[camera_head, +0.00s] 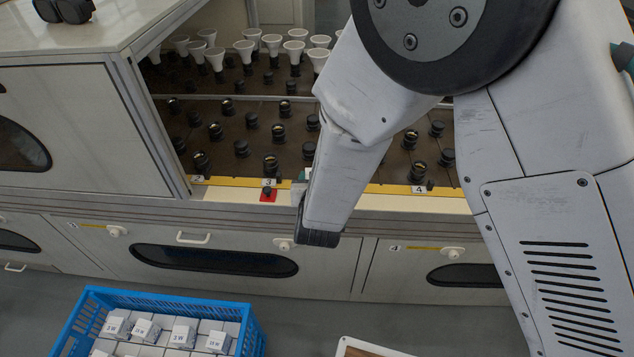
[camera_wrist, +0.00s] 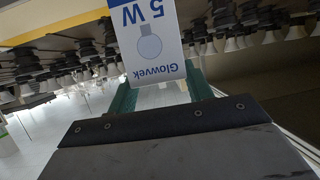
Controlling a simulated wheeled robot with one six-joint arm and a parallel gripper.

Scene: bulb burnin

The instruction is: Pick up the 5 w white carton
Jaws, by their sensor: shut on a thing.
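The 5 W white carton (camera_wrist: 150,42) shows in the wrist view with blue print reading "5 W" and "Glowvek" and a bulb drawing. It looks upside down there. My gripper (camera_wrist: 160,92) has its two green fingers on either side of the carton's near end and is shut on it. In the head view my arm hides most of the gripper and the carton. Only a small pale and green bit shows at the arm's left edge, by the yellow strip.
A rack cabinet holds rows of dark sockets (camera_head: 241,148) and several white bulbs (camera_head: 244,49). A red button (camera_head: 268,195) sits on its front ledge near the label 3. A blue crate (camera_head: 175,301) of white cartons stands on the floor at lower left. A brown-topped, white-rimmed thing (camera_head: 352,348) shows at the bottom edge.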

